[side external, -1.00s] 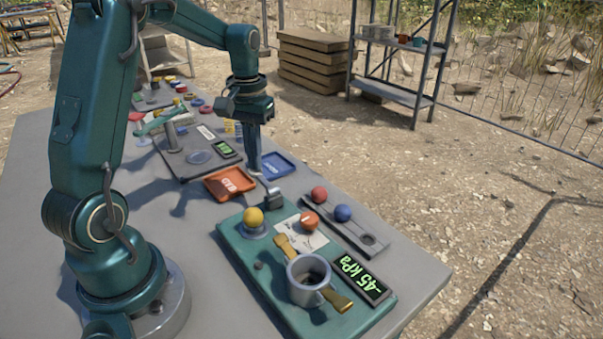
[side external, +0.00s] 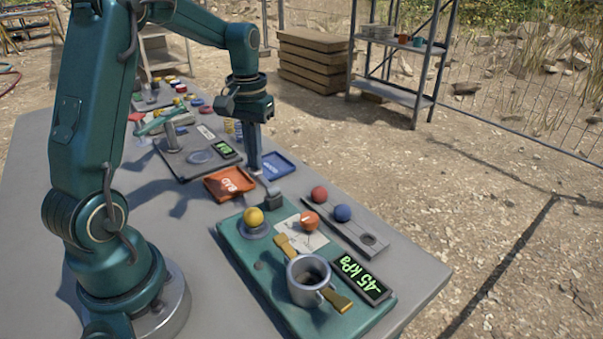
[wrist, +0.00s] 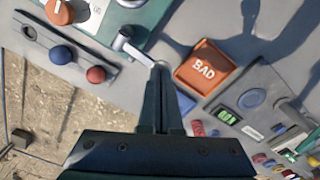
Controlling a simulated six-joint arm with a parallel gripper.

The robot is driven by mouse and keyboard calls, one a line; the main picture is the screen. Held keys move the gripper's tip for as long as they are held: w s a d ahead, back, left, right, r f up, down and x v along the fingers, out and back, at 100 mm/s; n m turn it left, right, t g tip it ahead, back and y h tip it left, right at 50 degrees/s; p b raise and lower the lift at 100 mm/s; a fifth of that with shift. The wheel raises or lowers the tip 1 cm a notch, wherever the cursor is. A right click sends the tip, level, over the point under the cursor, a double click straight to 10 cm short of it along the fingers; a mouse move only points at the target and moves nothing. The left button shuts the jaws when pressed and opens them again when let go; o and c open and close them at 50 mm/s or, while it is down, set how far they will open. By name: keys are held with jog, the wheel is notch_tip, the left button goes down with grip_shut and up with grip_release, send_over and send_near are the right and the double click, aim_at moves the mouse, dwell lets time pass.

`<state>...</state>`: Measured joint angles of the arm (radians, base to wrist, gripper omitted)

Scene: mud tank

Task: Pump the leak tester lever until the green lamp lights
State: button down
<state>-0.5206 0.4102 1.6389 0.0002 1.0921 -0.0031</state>
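The leak tester is a green base (side external: 240,262) at the front of the table. Its display (side external: 362,279) reads -45 kPa in green. A grey metal cup (side external: 308,280) stands on it beside a brass bar. A yellow ball-shaped part (side external: 253,216) and an orange knob (side external: 309,221) are on it. The short lever (wrist: 134,48) runs from a grey pivot block (side external: 274,199) at the base's far end to my fingertips. My gripper (wrist: 160,72) points down with its fingers together at the lever's tip. Whether they clamp it is hidden. I cannot make out a lit green lamp.
An orange BAD tray (side external: 229,183) and a blue tray (side external: 278,165) lie close to my fingers. A grey rack (side external: 330,216) with a red and a blue ball lies beside the tester.

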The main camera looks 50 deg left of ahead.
jog(key=shift+f, duration=1.15)
jog(key=shift+r, duration=3.6)
